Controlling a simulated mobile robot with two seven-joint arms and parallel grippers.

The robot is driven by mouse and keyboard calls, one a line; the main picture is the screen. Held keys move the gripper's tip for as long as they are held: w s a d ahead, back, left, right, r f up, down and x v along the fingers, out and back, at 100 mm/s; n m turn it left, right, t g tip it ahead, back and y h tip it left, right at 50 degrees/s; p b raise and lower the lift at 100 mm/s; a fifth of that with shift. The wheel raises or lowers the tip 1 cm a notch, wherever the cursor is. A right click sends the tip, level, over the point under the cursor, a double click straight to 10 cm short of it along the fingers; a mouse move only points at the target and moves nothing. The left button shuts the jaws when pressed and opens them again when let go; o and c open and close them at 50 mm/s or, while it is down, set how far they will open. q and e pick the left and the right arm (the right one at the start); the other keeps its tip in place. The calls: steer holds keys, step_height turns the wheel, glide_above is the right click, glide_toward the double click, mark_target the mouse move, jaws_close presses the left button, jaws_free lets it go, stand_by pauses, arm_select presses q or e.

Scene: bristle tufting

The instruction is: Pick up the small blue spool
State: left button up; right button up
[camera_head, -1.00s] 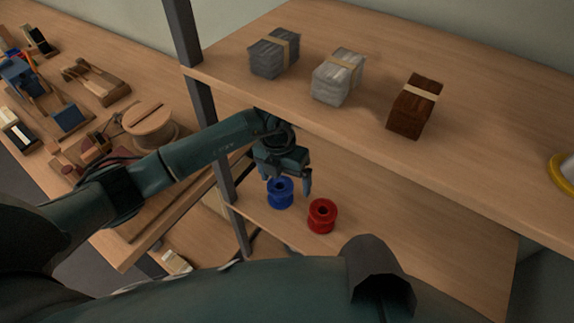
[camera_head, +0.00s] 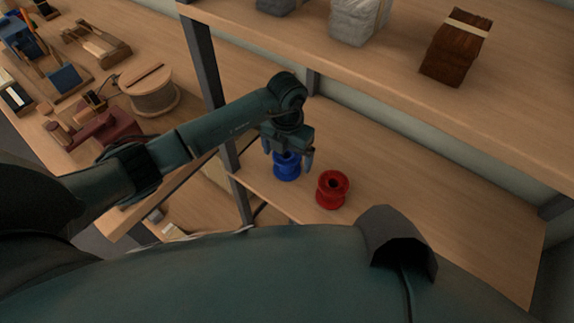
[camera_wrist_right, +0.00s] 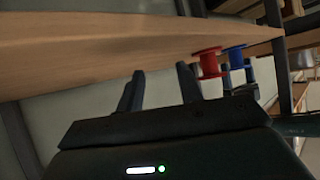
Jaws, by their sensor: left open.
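The small blue spool (camera_head: 287,168) stands upright on the lower wooden shelf in the head view. My left gripper (camera_head: 289,158) is open just over it, with one finger on each side of the spool's upper part. The gripper body hides part of the spool's top, and I cannot tell whether the fingers touch it. The blue spool also shows in the right wrist view (camera_wrist_right: 237,58), with dark fingers beside it. My right gripper (camera_wrist_right: 160,88) has its two fingers apart and nothing between them.
A red spool (camera_head: 332,189) stands close to the right of the blue one. The upper shelf (camera_head: 400,85) holds bristle bundles, including a brown one (camera_head: 455,47). A dark shelf post (camera_head: 208,75) stands left of my left gripper. The lower shelf is clear farther right.

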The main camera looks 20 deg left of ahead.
mark_target(287, 162)
arm_select(q)
step_height(287, 162, down, 4)
steer(key=shift+w+r+b, duration=0.1)
steer(key=shift+r+b, duration=0.1)
steer(key=shift+b, duration=0.85)
steer(key=shift+r, duration=0.1)
steer(key=shift+c, duration=0.3)
steer(key=c, duration=1)
